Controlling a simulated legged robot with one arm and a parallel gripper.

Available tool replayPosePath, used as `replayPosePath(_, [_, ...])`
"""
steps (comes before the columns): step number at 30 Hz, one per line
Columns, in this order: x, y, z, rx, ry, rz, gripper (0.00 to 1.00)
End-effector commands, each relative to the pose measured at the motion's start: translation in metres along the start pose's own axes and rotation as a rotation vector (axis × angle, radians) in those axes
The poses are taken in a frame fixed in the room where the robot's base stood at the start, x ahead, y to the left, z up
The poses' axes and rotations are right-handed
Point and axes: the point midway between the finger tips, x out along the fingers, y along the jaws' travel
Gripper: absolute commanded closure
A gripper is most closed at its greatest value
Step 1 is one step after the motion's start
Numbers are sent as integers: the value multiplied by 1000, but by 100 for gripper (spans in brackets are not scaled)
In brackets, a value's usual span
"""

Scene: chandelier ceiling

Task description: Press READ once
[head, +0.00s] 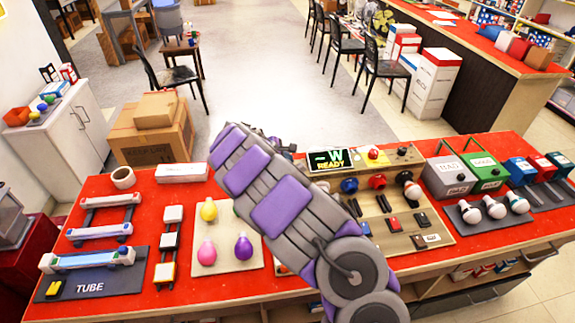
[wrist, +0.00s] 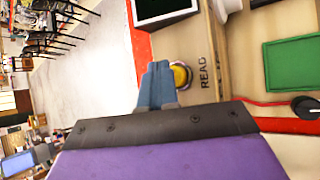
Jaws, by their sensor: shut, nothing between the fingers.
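In the wrist view, a round yellow button (wrist: 180,75) sits on a tan board beside the printed word READ (wrist: 203,71). My gripper (wrist: 155,82) is shut and empty, its blue fingers close together. The fingertips are right beside the button and overlap its edge in the picture; I cannot tell whether they touch it. In the head view, my purple and grey arm hides the fingers and the READ button. A display (head: 330,160) reading "-W READY" shows just right of the arm, and its screen also shows in the wrist view (wrist: 165,8).
The tan board (head: 440,226) also holds several coloured knobs and switches, and a small red dome (head: 374,153). Coloured bulbs (head: 209,210) and a tube rack (head: 90,288) stand left on the red table (head: 190,285). Boxes and white bulbs (head: 493,208) stand right.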

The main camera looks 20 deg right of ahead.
Motion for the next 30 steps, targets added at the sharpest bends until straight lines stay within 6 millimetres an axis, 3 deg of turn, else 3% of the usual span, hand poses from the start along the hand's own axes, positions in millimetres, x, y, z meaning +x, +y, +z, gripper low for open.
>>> replayPosePath(30, [6, -4, -5, -1, 0, 0, 100])
